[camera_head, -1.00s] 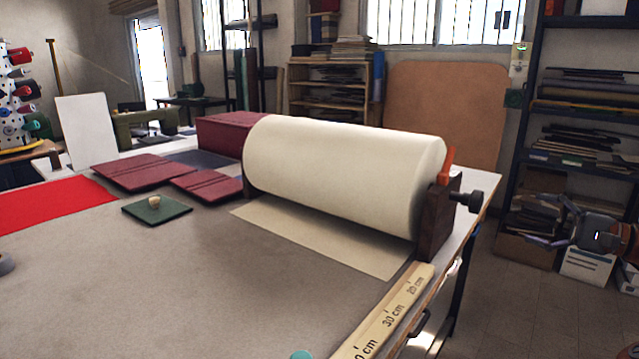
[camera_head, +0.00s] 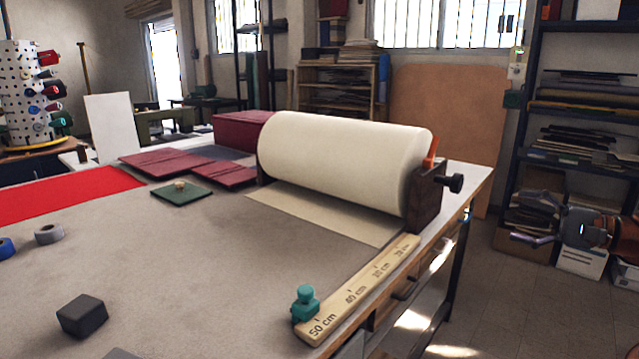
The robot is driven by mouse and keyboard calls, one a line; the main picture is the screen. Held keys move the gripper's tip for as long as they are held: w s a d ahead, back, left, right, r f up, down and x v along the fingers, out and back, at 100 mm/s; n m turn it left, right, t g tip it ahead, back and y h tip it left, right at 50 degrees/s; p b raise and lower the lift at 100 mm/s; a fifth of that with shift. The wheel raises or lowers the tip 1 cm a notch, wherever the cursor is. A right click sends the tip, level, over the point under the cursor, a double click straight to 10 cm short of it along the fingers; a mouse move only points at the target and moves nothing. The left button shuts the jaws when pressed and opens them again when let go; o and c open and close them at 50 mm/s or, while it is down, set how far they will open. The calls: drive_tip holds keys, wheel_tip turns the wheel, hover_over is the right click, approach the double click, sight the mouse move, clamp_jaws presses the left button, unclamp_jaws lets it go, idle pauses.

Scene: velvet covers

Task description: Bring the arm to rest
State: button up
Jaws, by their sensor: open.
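My gripper (camera_head: 524,222) is at the right edge of the head view, with part of my arm behind it. Its fingers are spread and point left, with nothing between them. It is out past the right side of the worktable (camera_head: 190,265), in front of the shelving and clear of the table. The rest of my arm is cut off by the picture edge.
A large cream roll (camera_head: 340,165) sits in a dark wooden stand at the table's right edge. A wooden ruler (camera_head: 360,288) with a teal stop (camera_head: 305,303) lies along that edge. A dark shelf (camera_head: 590,110) and white boxes (camera_head: 582,262) stand near my gripper.

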drive_tip(key=s+a+n+g, duration=0.2)
drive_tip(key=a+n+g, duration=0.3)
drive_tip(key=a, duration=1.6)
drive_tip(key=s+a+f+n+g+h, duration=0.1)
drive_tip(key=s+a+f+g, duration=0.25)
drive_tip(key=a, duration=0.25)
drive_tip(key=s+a+f+n+g+h, duration=0.1)
drive_tip(key=s+a+f+g+h, duration=0.1)
drive_tip(key=s+a, duration=0.4)
drive_tip(key=s+a+f+n+g+h, duration=0.25)
drive_tip(key=s+f+h, duration=0.25)
drive_tip(key=s+f, duration=0.5)
drive_tip(key=s+d+f+n+h, duration=0.1)
drive_tip(key=s+d+f+h, duration=0.25)
drive_tip(key=s, duration=0.35)
drive_tip(key=s+d+f+h, duration=0.2)
drive_tip(key=s+d+f, duration=0.25)
drive_tip(key=s, duration=0.35)
wheel_tip(320, 180, up, 17)
drive_tip(key=p, duration=1.6)
drive_tip(key=shift+w, duration=0.45)
